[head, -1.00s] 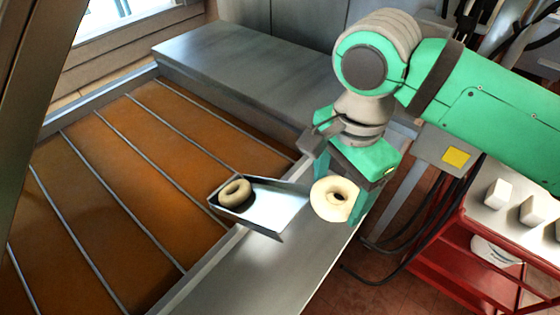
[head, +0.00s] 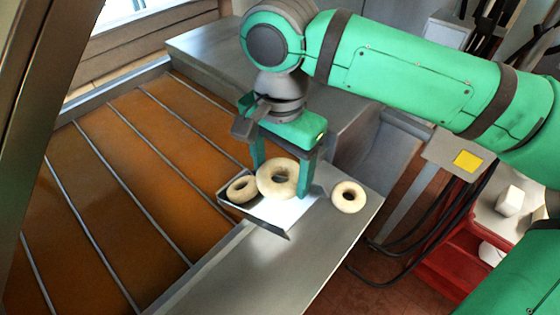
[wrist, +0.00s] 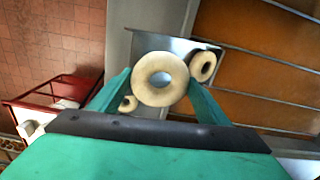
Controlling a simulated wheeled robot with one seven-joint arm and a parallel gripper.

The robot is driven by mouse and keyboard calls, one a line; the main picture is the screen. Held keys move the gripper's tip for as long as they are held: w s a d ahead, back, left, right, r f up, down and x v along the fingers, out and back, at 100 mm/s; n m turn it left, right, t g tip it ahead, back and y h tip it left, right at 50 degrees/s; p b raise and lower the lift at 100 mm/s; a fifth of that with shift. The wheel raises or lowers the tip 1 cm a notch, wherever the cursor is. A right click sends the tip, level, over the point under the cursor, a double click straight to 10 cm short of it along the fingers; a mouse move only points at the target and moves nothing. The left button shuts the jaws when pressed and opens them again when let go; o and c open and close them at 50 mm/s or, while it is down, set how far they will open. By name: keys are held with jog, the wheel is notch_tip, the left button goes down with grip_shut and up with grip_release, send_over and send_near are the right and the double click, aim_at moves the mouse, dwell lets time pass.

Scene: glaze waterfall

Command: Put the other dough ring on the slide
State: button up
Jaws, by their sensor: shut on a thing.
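My gripper (head: 283,183) is shut on a pale dough ring (head: 278,178), with a green finger on each side, and holds it over the metal slide (head: 283,214). The held ring also shows between the fingers in the wrist view (wrist: 160,80). A second dough ring (head: 241,189) lies on the slide's left end, by the brown oil; it shows in the wrist view too (wrist: 203,66). A third ring (head: 348,196) lies on the steel ledge right of the slide. The held ring hides part of the slide, and its clearance is hard to tell.
The vat of brown oil (head: 150,170) with thin metal dividers is at the left. The steel ledge (head: 262,270) is bare in front of the slide. A red cart (head: 450,265) with white blocks stands at the right. Dark cables hang beside the ledge.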

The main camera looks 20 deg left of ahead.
jog(key=shift+f, duration=2.3)
jog(key=o, duration=1.1)
jog(key=shift+o, duration=0.2)
jog(key=shift+r, duration=0.1)
notch_tip(320, 180, up, 11)
jog(key=shift+f, duration=0.2)
